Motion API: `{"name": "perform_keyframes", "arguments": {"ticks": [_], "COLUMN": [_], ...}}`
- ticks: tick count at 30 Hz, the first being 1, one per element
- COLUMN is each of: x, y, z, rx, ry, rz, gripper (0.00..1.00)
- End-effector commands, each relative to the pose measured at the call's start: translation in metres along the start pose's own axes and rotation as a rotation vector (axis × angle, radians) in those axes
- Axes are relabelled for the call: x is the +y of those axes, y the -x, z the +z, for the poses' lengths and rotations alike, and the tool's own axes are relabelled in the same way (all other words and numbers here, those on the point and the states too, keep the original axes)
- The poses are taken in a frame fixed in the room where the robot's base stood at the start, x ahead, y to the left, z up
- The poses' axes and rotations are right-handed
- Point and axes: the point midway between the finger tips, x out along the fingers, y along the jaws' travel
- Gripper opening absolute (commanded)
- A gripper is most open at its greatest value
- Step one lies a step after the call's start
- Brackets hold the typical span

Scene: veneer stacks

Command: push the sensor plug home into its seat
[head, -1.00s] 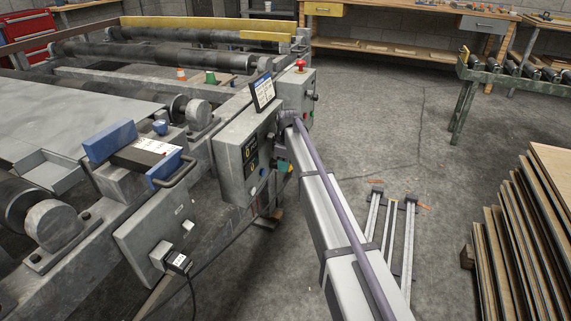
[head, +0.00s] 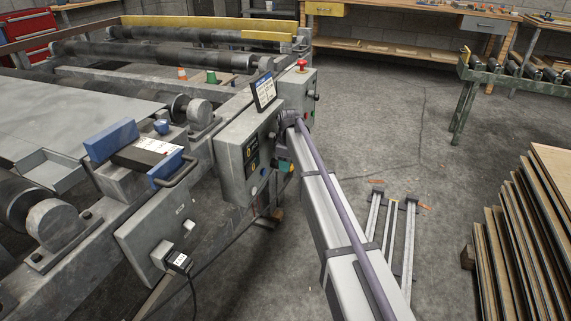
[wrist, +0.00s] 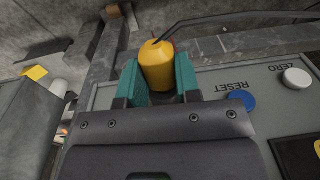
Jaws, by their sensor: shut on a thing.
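The sensor plug, a yellow-orange rounded body (wrist: 157,66) with a black cable, sits between the teal fingers of my gripper (wrist: 158,80) in the wrist view. The fingers are shut on it from both sides. In the head view my gripper (head: 285,165) is small, at the right side of the grey control box (head: 232,160), partly hidden by my arm. The seat cannot be made out, and I cannot tell how far the plug is in.
The control box face in the wrist view carries a blue RESET button (wrist: 241,100) and a white ZERO button (wrist: 296,78). A veneer stack (head: 530,230) stands at the right.

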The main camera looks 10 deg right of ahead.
Motion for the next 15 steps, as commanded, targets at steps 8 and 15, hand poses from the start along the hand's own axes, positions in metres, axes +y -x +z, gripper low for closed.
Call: {"name": "perform_keyframes", "arguments": {"ticks": [8,15], "x": [-0.0062,-0.0080], "y": [-0.0006,-0.0006], "z": [0.0107,0.0120], "rx": [-0.008,-0.010], "ry": [0.001,0.003], "rz": [-0.011,0.007], "gripper": [0.00,0.00]}}
